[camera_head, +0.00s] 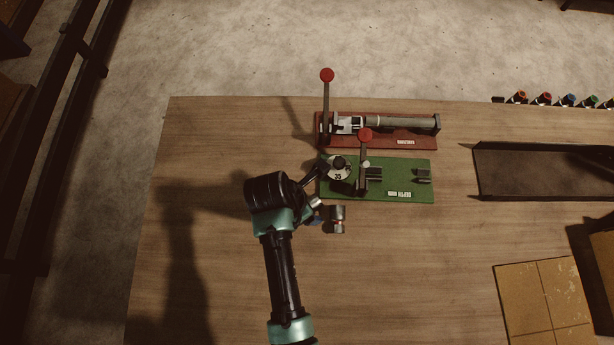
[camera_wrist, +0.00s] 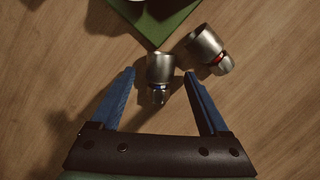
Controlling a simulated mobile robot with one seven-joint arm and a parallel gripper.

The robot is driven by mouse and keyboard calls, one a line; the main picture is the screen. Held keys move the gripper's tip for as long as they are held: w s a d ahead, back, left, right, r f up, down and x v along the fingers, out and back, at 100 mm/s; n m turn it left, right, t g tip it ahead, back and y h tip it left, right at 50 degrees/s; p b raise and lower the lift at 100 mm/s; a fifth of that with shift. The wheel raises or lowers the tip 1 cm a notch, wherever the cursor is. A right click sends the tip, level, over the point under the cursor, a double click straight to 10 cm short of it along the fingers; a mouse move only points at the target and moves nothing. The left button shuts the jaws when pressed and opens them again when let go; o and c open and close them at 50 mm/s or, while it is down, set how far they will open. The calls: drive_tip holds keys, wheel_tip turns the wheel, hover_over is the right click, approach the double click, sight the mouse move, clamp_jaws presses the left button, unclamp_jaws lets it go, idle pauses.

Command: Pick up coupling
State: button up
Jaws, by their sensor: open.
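Two metal couplings lie on the wooden table near the green fixture's lower corner. One coupling (camera_wrist: 160,68) has a blue ring; in the wrist view it appears between my gripper's fingertips. The other coupling (camera_wrist: 205,45) has a red ring and lies just right of it, outside the right finger. In the head view the red-ringed coupling (camera_head: 338,214) shows below the green fixture, and the blue-ringed one (camera_head: 316,202) is partly hidden by my arm. My gripper (camera_wrist: 159,73) is open, with blue fingers apart. I cannot tell how high it is above the table.
The green fixture (camera_head: 398,166) with a dial and red-knobbed lever is just beyond the couplings. A red-based tool (camera_head: 375,141) with another lever stands behind it. A dark tray (camera_head: 535,170) is at the right, above a tan tiled mat (camera_head: 545,300). The table's left side is clear.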

clamp_jaws()
idle(0.4)
